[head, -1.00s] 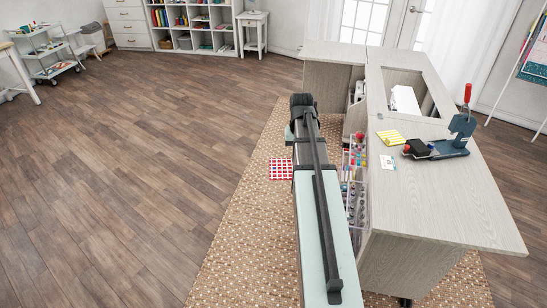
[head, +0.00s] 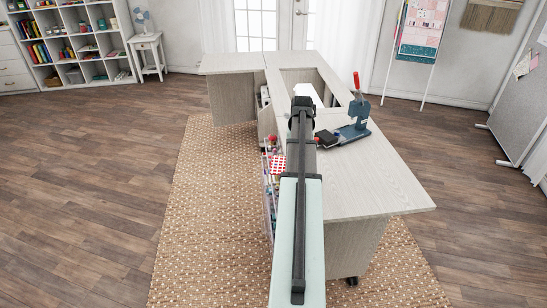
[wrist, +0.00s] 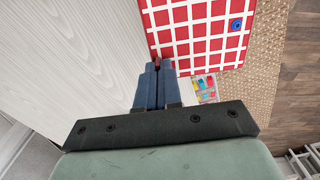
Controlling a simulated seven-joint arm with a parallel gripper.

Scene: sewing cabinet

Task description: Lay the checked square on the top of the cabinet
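The red-and-white checked square (head: 276,163) shows just left of my arm in the head view, in front of the cabinet's left side. It fills the upper middle of the wrist view (wrist: 195,35), with a small blue round spot on it. My gripper (wrist: 157,68) has its fingers close together at the square's near-left edge and appears to pinch it there. My arm hides the fingertips in the head view. The pale wood-grain cabinet top (head: 365,180) lies right of my arm; in the wrist view it (wrist: 65,50) lies left of the square.
A clear caddy (head: 268,210) hangs on the left side. The top's near right part is bare.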

